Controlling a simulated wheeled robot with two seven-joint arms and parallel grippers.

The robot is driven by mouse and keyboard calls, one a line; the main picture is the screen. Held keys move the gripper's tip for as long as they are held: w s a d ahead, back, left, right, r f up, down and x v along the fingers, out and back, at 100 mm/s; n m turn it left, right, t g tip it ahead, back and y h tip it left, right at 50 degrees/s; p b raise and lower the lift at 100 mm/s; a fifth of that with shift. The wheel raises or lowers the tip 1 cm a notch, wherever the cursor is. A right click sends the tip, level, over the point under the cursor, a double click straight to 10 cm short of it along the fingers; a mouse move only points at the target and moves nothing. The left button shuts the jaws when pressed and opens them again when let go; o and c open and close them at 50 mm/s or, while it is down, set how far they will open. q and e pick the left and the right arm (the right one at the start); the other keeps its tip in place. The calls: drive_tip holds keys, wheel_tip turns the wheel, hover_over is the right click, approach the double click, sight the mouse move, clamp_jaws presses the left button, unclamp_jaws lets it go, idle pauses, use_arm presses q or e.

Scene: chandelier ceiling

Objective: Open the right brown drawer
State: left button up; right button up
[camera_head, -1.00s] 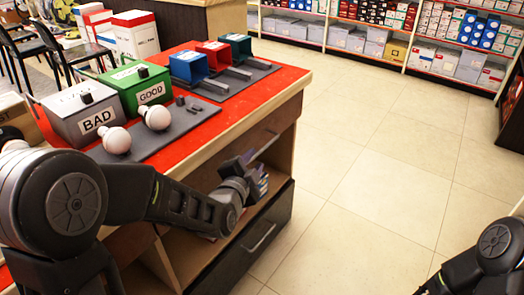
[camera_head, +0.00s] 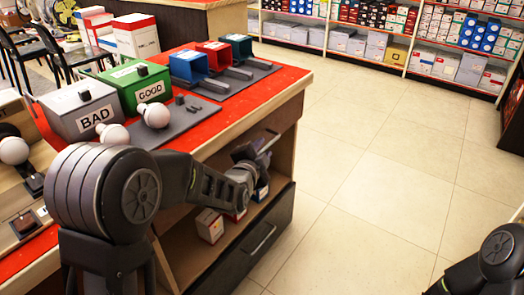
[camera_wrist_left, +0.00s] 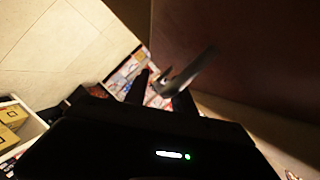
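The brown drawer front (camera_head: 252,134) sits under the red-edged tabletop, and it looks closed; it fills the upper right of the left wrist view (camera_wrist_left: 240,50). Its metal handle (camera_wrist_left: 188,72) sticks out near my fingers. My left gripper (camera_head: 262,147) is at this handle. In the left wrist view the two dark fingers (camera_wrist_left: 160,92) stand apart with the handle's near part between or just before them; I cannot tell contact. My right arm shows at the lower right of the head view, but its gripper is out of the picture.
Below is an open shelf with small boxes (camera_head: 210,225) and a black lower drawer (camera_head: 235,262) with its own handle. The tabletop holds grey BAD (camera_head: 85,108) and green GOOD (camera_head: 140,88) boxes and bulbs. The tiled floor (camera_head: 370,190) to the right is clear.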

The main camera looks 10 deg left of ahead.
use_arm(q)
clamp_jaws()
idle(1.2)
